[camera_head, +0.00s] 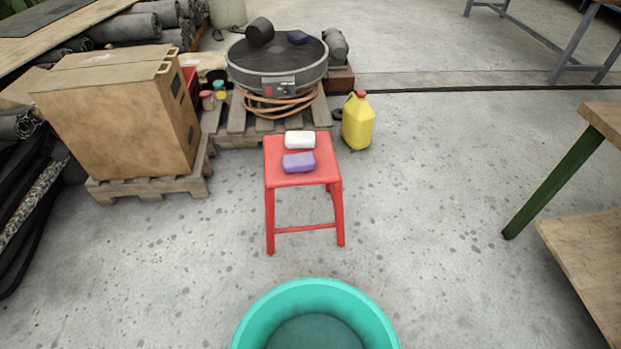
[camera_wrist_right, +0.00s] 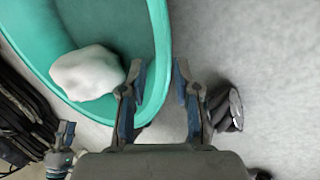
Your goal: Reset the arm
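My right gripper (camera_wrist_right: 158,75) shows in the right wrist view. A white soft-looking lump (camera_wrist_right: 88,73) lies inside the basin, left of the gripper. Part of what looks like my left gripper (camera_wrist_right: 62,145) shows at lower left, too small to tell its state. In the head view the basin (camera_head: 250,320) is at the bottom edge, partly cut off, and neither gripper shows.
A red stool (camera_head: 304,178) behind the basin holds a white block (camera_head: 300,140) and a purple block (camera_head: 299,162). A yellow jug (camera_head: 358,121) stands behind it. A cardboard box (camera_head: 115,125) on a pallet is at left, a wooden table (camera_head: 590,260) at right.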

